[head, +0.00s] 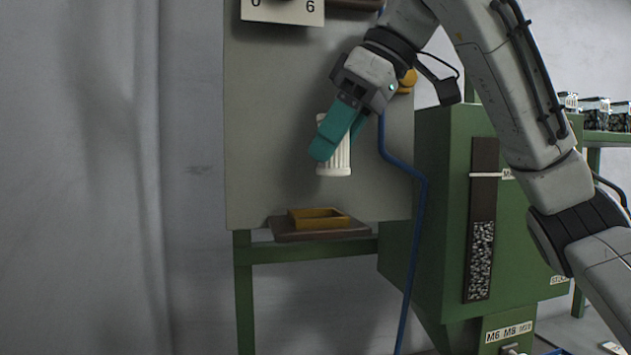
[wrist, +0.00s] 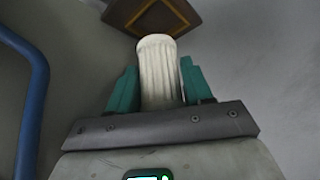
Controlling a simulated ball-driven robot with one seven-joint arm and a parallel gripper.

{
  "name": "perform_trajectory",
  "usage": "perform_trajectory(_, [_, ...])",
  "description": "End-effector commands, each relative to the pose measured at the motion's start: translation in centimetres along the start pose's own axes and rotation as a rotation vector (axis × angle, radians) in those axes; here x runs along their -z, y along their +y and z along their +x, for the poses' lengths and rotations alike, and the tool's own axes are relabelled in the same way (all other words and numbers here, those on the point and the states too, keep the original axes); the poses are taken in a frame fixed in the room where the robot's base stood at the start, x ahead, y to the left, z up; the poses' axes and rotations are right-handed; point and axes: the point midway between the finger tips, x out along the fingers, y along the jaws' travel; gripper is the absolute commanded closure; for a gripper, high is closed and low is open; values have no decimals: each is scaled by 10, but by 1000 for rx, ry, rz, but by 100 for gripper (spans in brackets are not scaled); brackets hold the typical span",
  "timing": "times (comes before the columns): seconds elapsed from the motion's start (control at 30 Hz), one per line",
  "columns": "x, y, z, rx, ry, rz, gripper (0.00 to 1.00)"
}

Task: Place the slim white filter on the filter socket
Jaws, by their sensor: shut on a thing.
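The slim white filter (head: 336,161) is a ribbed white cylinder, held about upright in the head view. My gripper (head: 339,137) has teal fingers shut on it, and one finger covers part of its middle. The wrist view also shows the filter (wrist: 158,72) between the fingers of my gripper (wrist: 160,88). Below the filter, with a gap, a yellow square frame on a brown base, which looks like the filter socket (head: 318,224), sits on a ledge of the grey panel. The wrist view shows the socket (wrist: 184,14) beyond the filter's end, partly cut off.
A blue hose (head: 421,230) runs down the panel's right side and shows in the wrist view (wrist: 32,110). A green machine (head: 435,200) stands to the right. The grey panel (head: 268,140) is close behind the filter. The space left of the filter is free.

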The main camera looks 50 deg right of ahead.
Motion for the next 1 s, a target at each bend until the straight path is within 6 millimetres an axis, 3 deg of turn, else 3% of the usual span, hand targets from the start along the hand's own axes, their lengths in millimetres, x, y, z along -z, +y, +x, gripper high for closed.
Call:
perform_trajectory(0.37, [5, -3, 40, 0, -2, 0, 80])
perform_trajectory(0.53, [-9, -2, 60, -1, 0, 2, 80])
perform_trajectory(0.97, [-13, -3, 67, 0, 1, 0, 80])
perform_trajectory(1.0, [-14, -3, 67, -1, 0, 0, 49])
